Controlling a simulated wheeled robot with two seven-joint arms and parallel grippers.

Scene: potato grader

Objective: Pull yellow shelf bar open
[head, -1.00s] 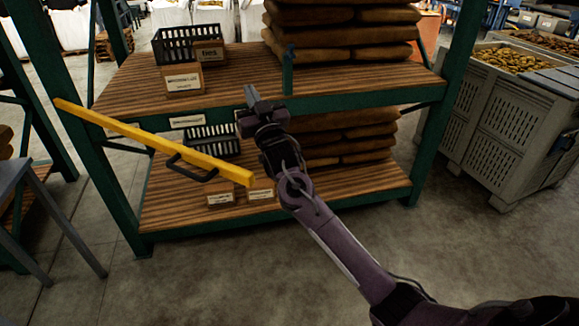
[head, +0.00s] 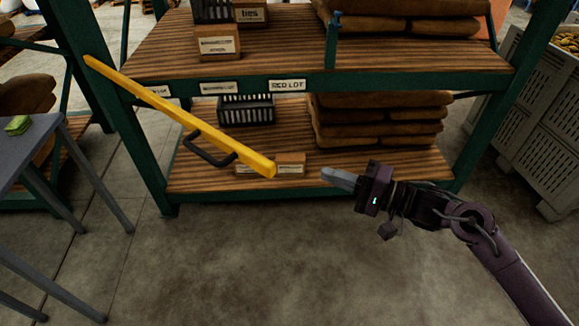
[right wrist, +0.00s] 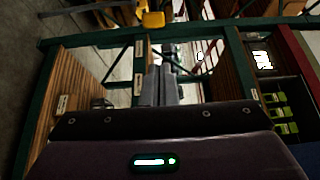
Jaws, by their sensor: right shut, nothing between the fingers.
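The yellow shelf bar (head: 170,108) is joined to the green left post of the shelf and slants out from it toward me, its free end low and to the right. A black handle (head: 208,153) is fixed along it. My right gripper (head: 328,174) is right of the bar's free end, in front of the lower shelf, apart from the bar and shut with nothing in it. In the right wrist view the fingers (right wrist: 164,85) show together in the middle, and a yellow end (right wrist: 153,20) shows at the top. My left gripper is not in view.
The green shelf rack (head: 420,83) holds brown sacks (head: 380,122), a black crate (head: 247,110) and small boxes (head: 218,42). A grey table (head: 35,150) with a green object (head: 17,125) stands at left. A grey bin (head: 530,120) stands at right. The floor in front is clear.

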